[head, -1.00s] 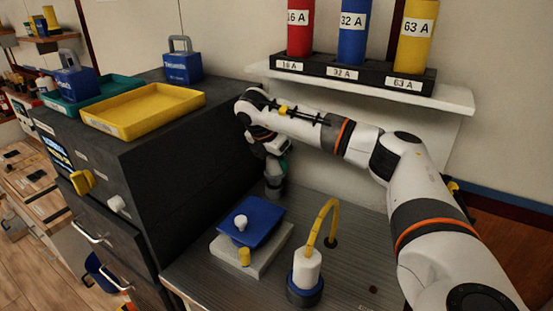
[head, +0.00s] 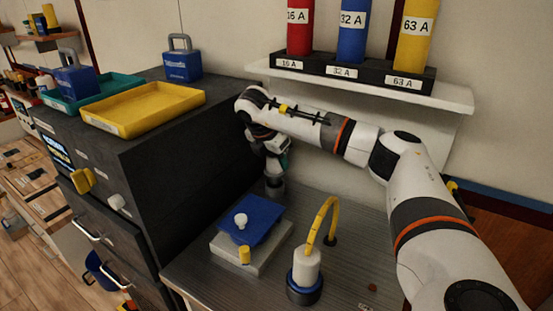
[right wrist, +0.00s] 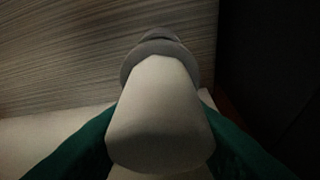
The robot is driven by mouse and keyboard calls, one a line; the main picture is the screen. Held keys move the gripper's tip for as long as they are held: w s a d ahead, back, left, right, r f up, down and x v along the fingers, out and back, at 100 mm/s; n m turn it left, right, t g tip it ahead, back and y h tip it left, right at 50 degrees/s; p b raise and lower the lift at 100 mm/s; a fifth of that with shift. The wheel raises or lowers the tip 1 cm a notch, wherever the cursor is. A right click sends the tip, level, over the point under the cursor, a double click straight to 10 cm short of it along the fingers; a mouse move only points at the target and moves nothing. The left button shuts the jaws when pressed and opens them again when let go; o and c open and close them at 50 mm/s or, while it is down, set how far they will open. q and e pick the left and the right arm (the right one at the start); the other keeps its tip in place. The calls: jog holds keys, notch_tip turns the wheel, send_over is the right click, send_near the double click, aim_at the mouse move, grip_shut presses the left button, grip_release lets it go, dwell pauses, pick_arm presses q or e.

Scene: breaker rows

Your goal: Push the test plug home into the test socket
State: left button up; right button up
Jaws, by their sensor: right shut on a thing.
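My right gripper (head: 277,163) reaches down over the far part of the bench, beside the dark cabinet. It is shut on a pale post (right wrist: 160,110) with a grey collar; both green fingers flank it in the right wrist view. In the head view its grey lower part (head: 274,187) shows below the fingers, at the bench top. I cannot tell if this post is the test plug. A white plug (head: 306,266) with a yellow cable stands upright in a blue ring (head: 304,294) nearer on the bench, clear of the gripper. How deep it sits is hidden. My left gripper is not in view.
A grey block (head: 262,263) with a tilted blue plate (head: 252,220), white knob and yellow stub sits left of the plug. A shelf (head: 455,96) with labelled red, blue and yellow cylinders hangs above. The dark cabinet (head: 200,180) bounds the left, carrying a yellow tray (head: 150,112).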

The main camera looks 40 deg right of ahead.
aim_at(276, 170)
jog(key=shift+f+b, duration=1.15)
jog(key=shift+f, duration=0.7)
dwell(0.4)
jog(key=o, duration=1.2)
jog(key=shift+r, duration=0.1)
jog(key=p+v, duration=0.1)
jog(key=v, duration=1.1)
jog(key=shift+p, duration=0.3)
